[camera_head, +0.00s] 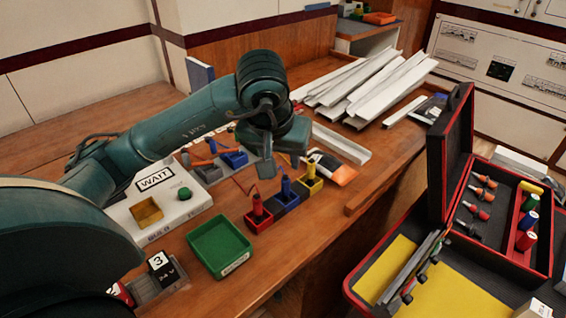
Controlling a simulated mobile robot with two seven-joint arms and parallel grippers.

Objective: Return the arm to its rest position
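My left arm comes in from the left and reaches over the wooden workbench (318,238). My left gripper (266,166) hangs down above the bench, behind the red, blue and yellow holders. A grey finger shows below the wrist, but I cannot make out the gap between the fingers. No held object is visible. The red holder (258,222), blue holder (287,201) and yellow holder (309,185) stand in a slanting row on the bench. My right gripper is not in view.
A green tray (219,247) sits in front of the holders. A white box marked WAIT (187,212) stands at left, partly hidden by my arm. White channels (365,85) lie stacked at the back right. An open black-and-red case (455,165) stands right of the bench.

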